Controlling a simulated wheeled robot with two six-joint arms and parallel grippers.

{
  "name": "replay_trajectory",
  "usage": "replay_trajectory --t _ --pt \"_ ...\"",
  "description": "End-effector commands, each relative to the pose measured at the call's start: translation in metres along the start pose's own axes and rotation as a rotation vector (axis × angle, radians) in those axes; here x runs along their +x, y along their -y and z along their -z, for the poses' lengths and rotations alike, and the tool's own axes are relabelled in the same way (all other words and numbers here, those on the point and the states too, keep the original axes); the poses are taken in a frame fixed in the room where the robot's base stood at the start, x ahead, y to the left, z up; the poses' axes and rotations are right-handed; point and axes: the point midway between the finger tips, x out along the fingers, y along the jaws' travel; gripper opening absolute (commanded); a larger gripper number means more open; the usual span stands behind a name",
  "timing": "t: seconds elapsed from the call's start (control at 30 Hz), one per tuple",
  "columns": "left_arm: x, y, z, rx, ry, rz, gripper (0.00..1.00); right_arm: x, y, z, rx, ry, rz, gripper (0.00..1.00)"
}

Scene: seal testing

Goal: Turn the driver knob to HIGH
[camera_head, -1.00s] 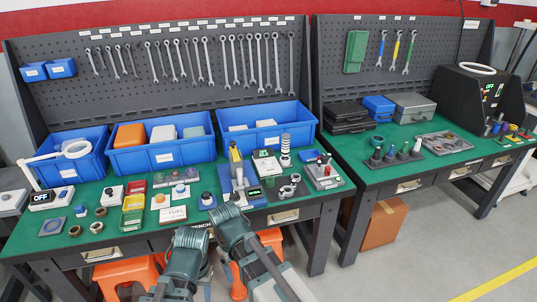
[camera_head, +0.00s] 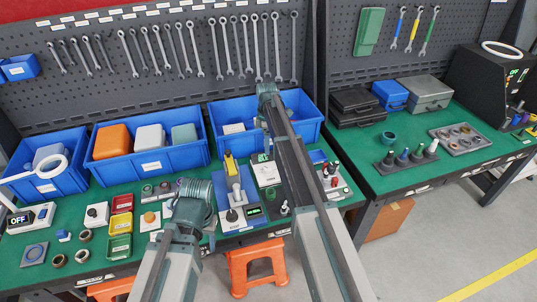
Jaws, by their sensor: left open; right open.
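A white box with a dark knob (camera_head: 97,214) stands at the left of the green bench. A blue test fixture (camera_head: 238,205) with a yellow-topped column, a dark ball knob (camera_head: 231,215) and a small display stands at bench centre. A white unit (camera_head: 266,174) stands to its right, partly hidden by my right arm. I cannot tell which is the driver knob, and no HIGH mark is readable. My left gripper (camera_head: 193,192) is open, above the front of the bench, left of the fixture. My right gripper (camera_head: 267,91) is open, reaching over the right blue bin; its fingertips are hard to make out.
Blue bins (camera_head: 150,168) line the back of the bench below wrenches on a pegboard (camera_head: 110,90). Red, yellow and green trays (camera_head: 119,225) and an "OFF" box (camera_head: 30,217) are at left. A second green bench (camera_head: 440,170) is at right. An orange stool (camera_head: 257,265) stands below.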

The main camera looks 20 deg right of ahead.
Motion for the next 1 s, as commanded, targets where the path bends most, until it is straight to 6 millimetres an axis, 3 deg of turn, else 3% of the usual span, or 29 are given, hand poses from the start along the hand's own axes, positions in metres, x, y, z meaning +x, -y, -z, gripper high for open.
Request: replay_trajectory --t 0.47,1.0 --pt "0.010 -0.001 0.001 0.000 0.000 0.000 0.50 0.010 -0.006 -0.003 -0.018 -0.002 0.000 0.76" --pt "0.079 -0.008 0.005 -0.002 0.000 0.000 0.50 0.080 -0.006 -0.003 -0.017 -0.002 0.000 0.76"
